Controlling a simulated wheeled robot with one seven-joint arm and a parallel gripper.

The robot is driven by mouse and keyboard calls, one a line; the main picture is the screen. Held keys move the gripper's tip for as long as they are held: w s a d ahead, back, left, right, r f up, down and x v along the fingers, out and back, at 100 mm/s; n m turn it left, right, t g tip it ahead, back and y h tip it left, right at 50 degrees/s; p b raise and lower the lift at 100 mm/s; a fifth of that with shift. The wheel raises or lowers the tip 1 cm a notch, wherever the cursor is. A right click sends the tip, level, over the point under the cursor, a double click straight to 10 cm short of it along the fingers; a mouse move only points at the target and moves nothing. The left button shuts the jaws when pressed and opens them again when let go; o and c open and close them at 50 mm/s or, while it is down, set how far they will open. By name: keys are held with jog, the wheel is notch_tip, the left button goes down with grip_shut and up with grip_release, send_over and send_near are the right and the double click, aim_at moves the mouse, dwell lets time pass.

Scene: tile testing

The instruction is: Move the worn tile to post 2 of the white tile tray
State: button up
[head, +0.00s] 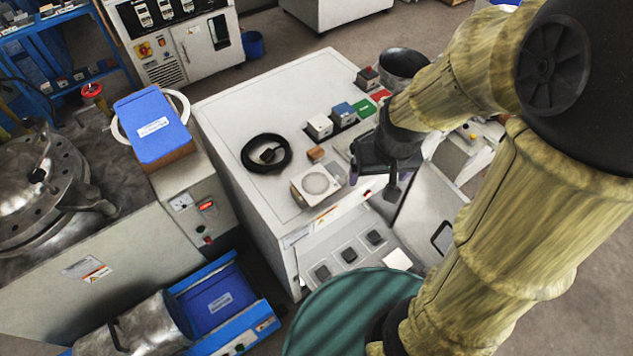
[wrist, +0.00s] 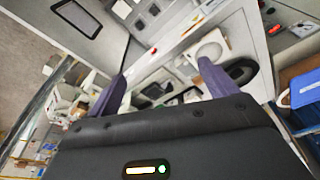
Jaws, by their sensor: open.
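I cannot tell for sure which piece is the worn tile. A plain white square piece (head: 397,259) lies at the right end of a pale sloped tray (head: 335,241) on the front of the white bench. My gripper (head: 376,182) is open and empty, above the bench's front edge, right of a cream block with a round disc (head: 315,183).
A black cable coil (head: 266,153), a small brown block (head: 316,153), and white (head: 319,126) and blue (head: 343,113) blocks stand on the bench (head: 235,110). A dark-screened tablet (head: 442,237) lies right of the tray. A green drum (head: 355,310) stands in front. The bench's back left is clear.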

jog(key=shift+o, duration=1.2)
jog(key=w+a+r+n+g+p, duration=0.1)
jog(key=w+a+n, duration=0.1)
jog(key=w+a, duration=0.2)
jog(key=shift+w+a+n, duration=0.3)
jog(key=shift+w+a, duration=0.05)
jog(key=shift+w, duration=0.25)
jog(key=n+g+p, duration=0.1)
jog(key=n+p, duration=0.1)
jog(key=n, duration=0.2)
send_over(316, 183)
jog(key=shift+s+r+m, duration=0.1)
jog(key=shift+s+m, duration=0.2)
jog(key=shift+s, duration=0.05)
notch_tip(316, 183, down, 12)
jog(key=shift+r, duration=0.25)
jog(key=shift+f, duration=0.4)
jog(key=shift+w+f+p, duration=0.2)
jog(key=shift+f+p, duration=0.15)
jog(key=shift+f, duration=0.95)
jog(key=shift+w+f+p, duration=0.15)
jog(key=shift+f+p, duration=0.2)
jog(key=shift+f, duration=0.9)
